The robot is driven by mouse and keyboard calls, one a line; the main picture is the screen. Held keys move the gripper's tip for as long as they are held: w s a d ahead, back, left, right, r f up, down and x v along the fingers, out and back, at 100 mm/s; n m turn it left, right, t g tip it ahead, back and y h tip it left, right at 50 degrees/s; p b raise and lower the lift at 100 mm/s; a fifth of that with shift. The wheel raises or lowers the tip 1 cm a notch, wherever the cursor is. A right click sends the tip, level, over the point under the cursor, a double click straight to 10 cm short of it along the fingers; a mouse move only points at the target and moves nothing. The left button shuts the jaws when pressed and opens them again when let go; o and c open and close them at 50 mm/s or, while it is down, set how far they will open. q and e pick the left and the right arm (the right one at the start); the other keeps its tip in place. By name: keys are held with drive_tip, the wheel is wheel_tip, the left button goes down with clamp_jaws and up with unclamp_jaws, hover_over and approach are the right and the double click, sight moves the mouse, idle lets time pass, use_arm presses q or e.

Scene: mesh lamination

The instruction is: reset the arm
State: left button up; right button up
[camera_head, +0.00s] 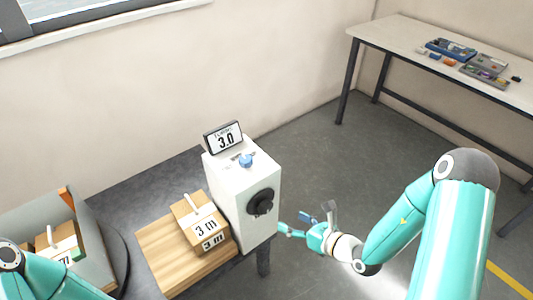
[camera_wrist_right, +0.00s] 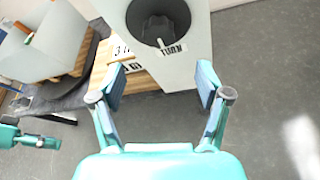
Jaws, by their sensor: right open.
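My right gripper (camera_head: 303,226) is at the front right of a white machine (camera_head: 249,185), low and empty. In the right wrist view its two fingers (camera_wrist_right: 160,85) stand wide apart with nothing between them. The machine's round black knob (camera_head: 262,203) is beyond the fingertips, apart from them; in the wrist view the dark knob (camera_wrist_right: 158,20) shows with a label reading TURN. My left arm enters at the lower left of the head view; its gripper is outside that picture.
A cardboard box (camera_head: 200,222) marked 3 m sits on a wooden board (camera_head: 165,257). Another box is in a bin (camera_head: 92,240) at left. A table (camera_head: 400,40) stands back right; open floor lies between.

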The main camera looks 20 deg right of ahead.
drive_tip(key=s+a+f+n+g+y, duration=0.2)
drive_tip(key=s+a+n+g+y, duration=0.25)
drive_tip(key=s+a+n, duration=0.35)
drive_tip(key=s+a+f+n+g, duration=0.2)
drive_tip(key=s+n+g, duration=0.2)
drive_tip(key=s+g, duration=0.15)
drive_tip(key=s+a+f+n+g, duration=0.3)
drive_tip(key=s+n+g, duration=0.1)
drive_tip(key=s, duration=0.2)
drive_tip(key=s+d+f+n+g+h, duration=0.1)
drive_tip(key=s+d+f+n+h, duration=0.4)
drive_tip(key=n, duration=0.4)
drive_tip(key=w+a+f+n+t+h, duration=0.1)
drive_tip(key=w+n+t, duration=0.2)
drive_tip(key=w+n, duration=0.4)
drive_tip(key=shift+w+a+f+h, duration=0.2)
drive_tip(key=shift+w+f+h, duration=0.15)
drive_tip(key=shift+w+f, duration=0.1)
idle(0.7)
